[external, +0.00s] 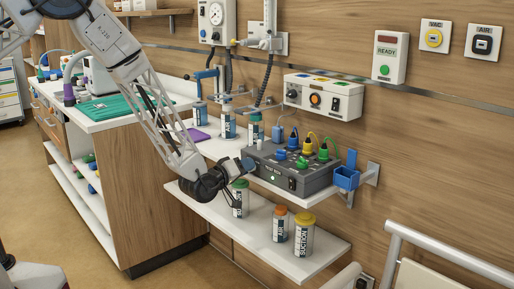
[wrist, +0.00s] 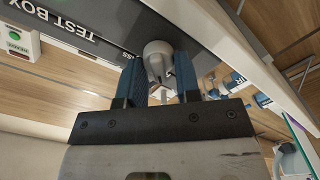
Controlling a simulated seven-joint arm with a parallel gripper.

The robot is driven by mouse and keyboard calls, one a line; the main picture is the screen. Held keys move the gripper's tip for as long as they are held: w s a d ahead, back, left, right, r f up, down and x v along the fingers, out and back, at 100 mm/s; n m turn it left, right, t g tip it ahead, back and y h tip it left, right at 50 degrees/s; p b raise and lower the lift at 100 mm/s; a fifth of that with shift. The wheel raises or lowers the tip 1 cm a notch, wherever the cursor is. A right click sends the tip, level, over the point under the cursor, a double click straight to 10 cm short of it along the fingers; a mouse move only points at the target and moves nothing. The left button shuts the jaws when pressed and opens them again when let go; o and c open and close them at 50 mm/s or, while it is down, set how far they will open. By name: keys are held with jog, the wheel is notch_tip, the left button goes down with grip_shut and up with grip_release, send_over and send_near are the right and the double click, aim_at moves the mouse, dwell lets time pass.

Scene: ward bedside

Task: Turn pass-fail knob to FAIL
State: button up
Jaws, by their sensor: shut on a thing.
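The test box (external: 305,179) is a dark grey box on the upper wall shelf, with a green light and a black switch on its front. In the wrist view its front panel (wrist: 92,38) shows the words TEST BOX and part of a label beside the knob. The pass-fail knob (wrist: 157,52) is light grey and round with a ridge. My gripper (wrist: 158,68) has its two blue fingers on either side of the knob and is shut on it. In the external view my gripper (external: 247,166) is at the left end of the box front and hides the knob. The FAIL mark cannot be read.
Blue, yellow and green plugs with leads (external: 308,152) stand on the box top. A blue holder (external: 346,176) is at the shelf's right end. Labelled canisters (external: 280,226) stand on the lower shelf (external: 262,245) below. A bed rail (external: 440,250) is at lower right.

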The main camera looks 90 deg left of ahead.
dwell(0.3)
jog(key=o, duration=0.8)
jog(key=shift+o, duration=0.2)
jog(key=shift+s+d, duration=0.1)
jog(key=v, duration=0.7)
jog(key=shift+s+d, duration=0.2)
jog(key=shift+s, duration=0.05)
jog(key=shift+r, duration=0.1)
